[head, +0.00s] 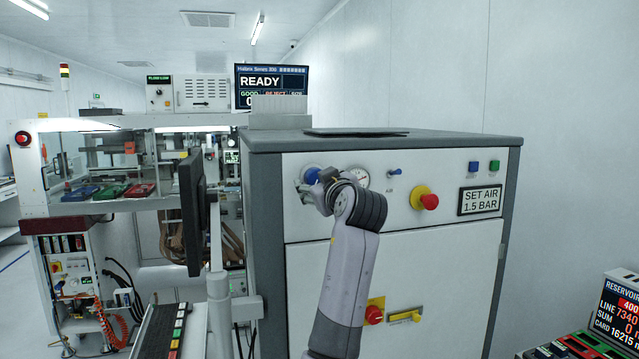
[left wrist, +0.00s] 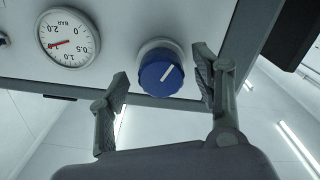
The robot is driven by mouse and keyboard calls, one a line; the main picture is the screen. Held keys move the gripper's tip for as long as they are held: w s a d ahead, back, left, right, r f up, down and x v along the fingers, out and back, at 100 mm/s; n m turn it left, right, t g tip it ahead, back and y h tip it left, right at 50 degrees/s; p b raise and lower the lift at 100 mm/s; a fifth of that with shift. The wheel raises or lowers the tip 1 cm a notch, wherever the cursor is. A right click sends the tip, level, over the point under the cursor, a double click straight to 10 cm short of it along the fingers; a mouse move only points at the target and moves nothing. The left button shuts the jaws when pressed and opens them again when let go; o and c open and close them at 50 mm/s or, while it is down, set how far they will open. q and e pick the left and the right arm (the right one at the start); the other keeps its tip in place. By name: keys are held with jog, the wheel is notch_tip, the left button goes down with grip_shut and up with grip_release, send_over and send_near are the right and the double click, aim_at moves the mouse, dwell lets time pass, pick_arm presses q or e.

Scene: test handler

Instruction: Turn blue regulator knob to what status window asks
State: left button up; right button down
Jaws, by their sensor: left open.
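The blue regulator knob (head: 311,175) is on the white panel's upper left. In the left wrist view the knob (left wrist: 158,77) has a white line slanting up to the right. My left gripper (head: 310,190) is open, its fingers on either side of the knob with visible gaps. The round gauge (left wrist: 68,38) appears upside down there; its red needle points left, between 1.0 and 2.0, near where 1.5 falls. In the head view my arm partly covers the gauge (head: 362,176). The status window (head: 480,199) reads "SET AIR 1.5 BAR". My right gripper is not in view.
Right of the gauge are a small blue toggle marked AIR (head: 394,172) and a red emergency button (head: 428,201) on yellow. A red knob (head: 373,314) and yellow handle (head: 404,315) sit lower. A monitor (head: 193,215) on a post stands left of the cabinet.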

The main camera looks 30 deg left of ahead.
pick_arm(q)
jog(key=v, duration=1.2)
jog(key=shift+w, duration=0.1)
